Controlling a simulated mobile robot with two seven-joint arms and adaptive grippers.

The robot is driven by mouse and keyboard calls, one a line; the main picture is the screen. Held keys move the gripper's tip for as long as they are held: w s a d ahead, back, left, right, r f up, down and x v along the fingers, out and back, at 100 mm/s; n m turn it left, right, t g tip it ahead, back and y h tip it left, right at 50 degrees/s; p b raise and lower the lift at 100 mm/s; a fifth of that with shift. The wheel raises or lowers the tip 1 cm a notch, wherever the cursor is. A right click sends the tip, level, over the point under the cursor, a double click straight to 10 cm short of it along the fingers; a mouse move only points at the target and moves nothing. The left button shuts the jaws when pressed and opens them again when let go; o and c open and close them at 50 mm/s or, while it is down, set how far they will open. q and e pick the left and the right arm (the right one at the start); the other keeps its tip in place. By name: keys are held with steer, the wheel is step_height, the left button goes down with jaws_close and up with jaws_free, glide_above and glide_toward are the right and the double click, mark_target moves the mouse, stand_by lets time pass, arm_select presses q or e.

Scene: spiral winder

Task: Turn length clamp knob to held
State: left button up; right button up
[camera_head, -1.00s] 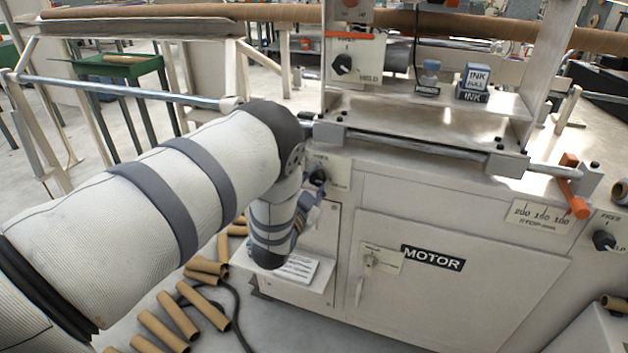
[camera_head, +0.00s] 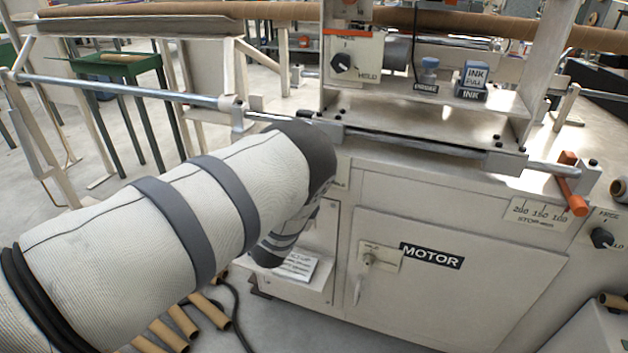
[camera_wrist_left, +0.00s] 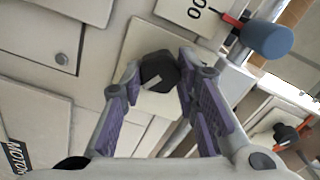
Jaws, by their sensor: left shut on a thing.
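A black knob (camera_wrist_left: 160,70) with a white pointer line sits on a pale plate in the left wrist view. The purple-padded fingers of my left gripper (camera_wrist_left: 158,74) are shut on it, one on each side. The plate's lettering is not readable there. In the head view my left arm hides this gripper and the knob it holds. My right gripper is in no view.
Another black knob (camera_head: 343,63) on a FREE/HELD plate stands above the bench, and one (camera_head: 602,238) is at the right. A steel rail (camera_head: 130,90) runs behind my left arm. The MOTOR door (camera_head: 440,300) is closed.

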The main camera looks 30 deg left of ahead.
arm_select(q)
steer(key=shift+f, duration=0.1)
jaws_close()
steer(key=o, duration=1.1)
jaws_free()
steer(key=shift+o, duration=0.2)
steer(key=v, duration=1.2)
